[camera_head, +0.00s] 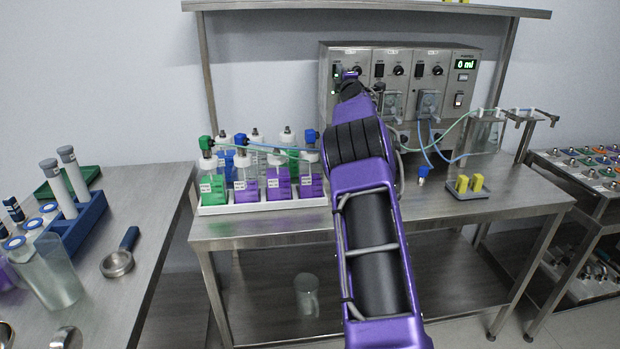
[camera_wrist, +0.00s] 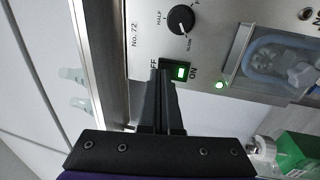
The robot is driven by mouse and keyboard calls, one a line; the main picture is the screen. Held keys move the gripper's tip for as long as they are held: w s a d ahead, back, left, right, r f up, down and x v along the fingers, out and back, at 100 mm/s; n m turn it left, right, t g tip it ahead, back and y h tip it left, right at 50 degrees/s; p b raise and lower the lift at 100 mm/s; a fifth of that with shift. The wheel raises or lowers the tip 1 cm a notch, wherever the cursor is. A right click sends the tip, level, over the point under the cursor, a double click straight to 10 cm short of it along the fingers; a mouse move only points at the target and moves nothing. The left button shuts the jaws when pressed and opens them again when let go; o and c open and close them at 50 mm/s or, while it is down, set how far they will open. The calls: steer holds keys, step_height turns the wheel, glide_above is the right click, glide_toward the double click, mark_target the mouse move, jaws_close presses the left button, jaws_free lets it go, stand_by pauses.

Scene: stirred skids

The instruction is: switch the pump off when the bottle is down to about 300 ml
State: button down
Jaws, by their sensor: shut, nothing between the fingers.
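The pump unit (camera_head: 448,58) is a steel box with several channels, each with a knob. In the wrist view its panel (camera_wrist: 160,20) reads No. 72, with a black knob (camera_wrist: 181,20) and a rocker switch (camera_wrist: 180,72) marked OFF and ON. The switch is lit green. My gripper (camera_wrist: 161,66) is shut and empty, its tips at the OFF side of the switch; I cannot tell if they touch. Capped bottles (camera_head: 214,187) with green, purple and blue liquid stand in a white tray (camera_head: 262,206). The tubed bottle's level is too small to read.
A display (camera_head: 466,64) reads 0 ml. A green lamp (camera_wrist: 219,85) glows beside the pump head (camera_wrist: 262,68). Tubes run to a clear vessel (camera_head: 484,134) at right. The bench's front right is clear.

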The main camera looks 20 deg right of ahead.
steer(key=shift+w+d+r+p, duration=0.1)
steer(key=shift+w+p, duration=0.35)
steer(key=shift+p, duration=0.05)
steer(key=shift+s+f+b, duration=0.15)
steer(key=shift+f+b, duration=0.05)
steer(key=shift+b, duration=0.3)
steer(key=shift+s+b, duration=0.35)
steer(key=shift+b, duration=0.25)
steer(key=shift+r, duration=0.1)
steer(key=shift+s, duration=0.15)
steer(key=b+v, duration=0.4)
steer(key=r+b+v, duration=0.1)
steer(key=b, duration=0.1)
steer(key=shift+s+a, duration=0.25)
steer(key=shift+s, duration=0.2)
